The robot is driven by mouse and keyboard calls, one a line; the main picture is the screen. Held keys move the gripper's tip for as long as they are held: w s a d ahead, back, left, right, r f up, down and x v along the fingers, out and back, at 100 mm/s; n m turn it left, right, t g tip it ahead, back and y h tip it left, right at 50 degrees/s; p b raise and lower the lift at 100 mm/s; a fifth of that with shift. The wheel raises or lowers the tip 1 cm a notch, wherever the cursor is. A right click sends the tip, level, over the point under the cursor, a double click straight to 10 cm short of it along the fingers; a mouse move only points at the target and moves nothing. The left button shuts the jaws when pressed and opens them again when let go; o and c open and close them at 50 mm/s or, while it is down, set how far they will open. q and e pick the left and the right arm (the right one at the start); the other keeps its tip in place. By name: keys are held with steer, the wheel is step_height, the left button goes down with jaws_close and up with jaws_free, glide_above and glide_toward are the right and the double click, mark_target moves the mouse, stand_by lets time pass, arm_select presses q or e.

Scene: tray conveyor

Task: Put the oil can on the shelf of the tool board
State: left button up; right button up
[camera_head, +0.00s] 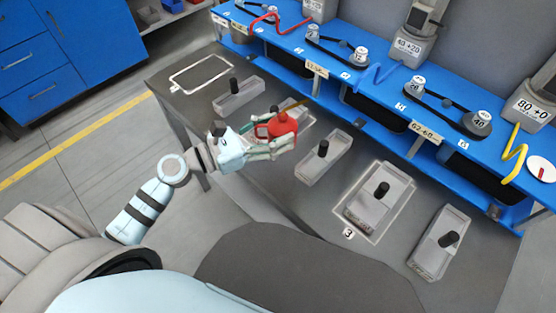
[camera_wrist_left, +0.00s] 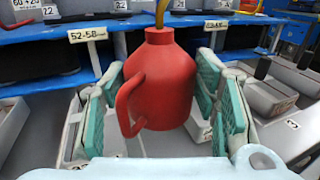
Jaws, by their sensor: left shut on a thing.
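The red oil can (camera_head: 281,127) with a thin yellow spout is held upright in my left gripper (camera_head: 268,143) above the grey table. In the left wrist view the can (camera_wrist_left: 165,80) stands between the green-padded fingers of my left gripper (camera_wrist_left: 165,105), its loop handle toward the camera. The can hides part of a grey tray behind it in the head view. No tool board can be made out for sure in either view. My right gripper is not in view.
Several grey trays with black knobs, such as this one (camera_head: 323,158), stand on the grey table (camera_head: 300,205). A blue bench (camera_head: 380,85) with pulleys, number labels and coloured hooks runs along the back. Blue cabinets (camera_head: 75,50) stand at the left.

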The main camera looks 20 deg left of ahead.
arm_select(q)
step_height(320, 180, down, 8)
steer(key=b, duration=0.3)
steer(key=shift+d+r, duration=0.1)
steer(key=shift+r, duration=0.15)
steer(key=shift+f, duration=0.25)
steer(key=o, duration=1.4)
steer(key=shift+s+d, duration=0.1)
steer(key=shift+s, duration=0.05)
steer(key=shift+c, duration=0.2)
steer(key=shift+f, duration=0.1)
